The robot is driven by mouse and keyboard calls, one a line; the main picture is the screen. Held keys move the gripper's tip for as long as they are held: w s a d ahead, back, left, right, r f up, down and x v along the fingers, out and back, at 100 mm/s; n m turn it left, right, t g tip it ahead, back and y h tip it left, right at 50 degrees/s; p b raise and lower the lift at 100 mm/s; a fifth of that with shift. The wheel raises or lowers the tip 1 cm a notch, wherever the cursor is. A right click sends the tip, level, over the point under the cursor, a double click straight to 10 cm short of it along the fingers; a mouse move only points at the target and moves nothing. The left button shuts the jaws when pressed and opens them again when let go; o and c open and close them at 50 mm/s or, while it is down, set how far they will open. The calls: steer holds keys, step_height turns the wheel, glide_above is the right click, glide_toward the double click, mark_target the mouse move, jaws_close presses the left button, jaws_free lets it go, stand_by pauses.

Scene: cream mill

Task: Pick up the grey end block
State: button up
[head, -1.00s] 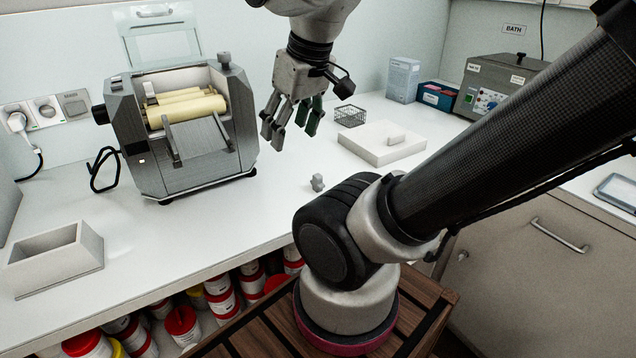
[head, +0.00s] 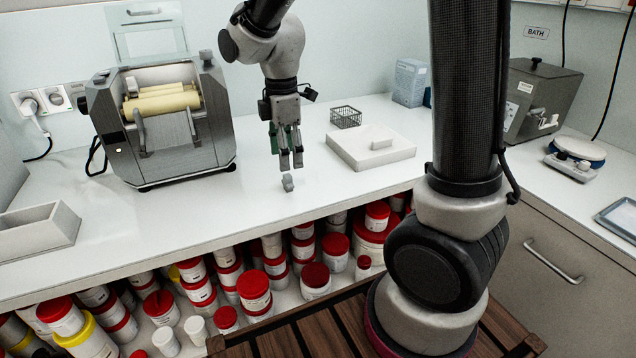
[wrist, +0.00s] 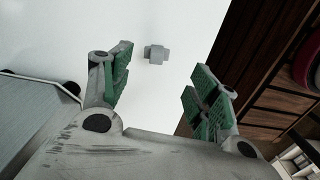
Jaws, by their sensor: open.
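The grey end block (head: 288,183) is a small knobbed piece on the white bench top, near its front edge. It also shows in the wrist view (wrist: 157,54), beyond the fingertips and between the two fingers' lines. My gripper (head: 291,160) points down just above and behind the block in the head view. In the wrist view my gripper (wrist: 165,75) has its green-padded fingers spread apart with nothing between them. I cannot tell the exact height of the fingertips above the block.
A roller mill (head: 165,125) stands on the bench at the left. A white slab with a small block (head: 350,155) lies to the right, a wire basket (head: 345,116) behind it. An open white box (head: 38,232) sits at the left front. Tubs fill the shelf below.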

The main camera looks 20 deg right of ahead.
mark_target(287, 175)
steer(key=shift+w+f+n, duration=0.1)
steer(key=shift+w+n, duration=0.05)
steer(key=shift+n, duration=0.65)
steer(key=shift+f, duration=0.35)
step_height(287, 175, down, 7)
steer(key=shift+w, duration=0.1)
steer(key=c, duration=1)
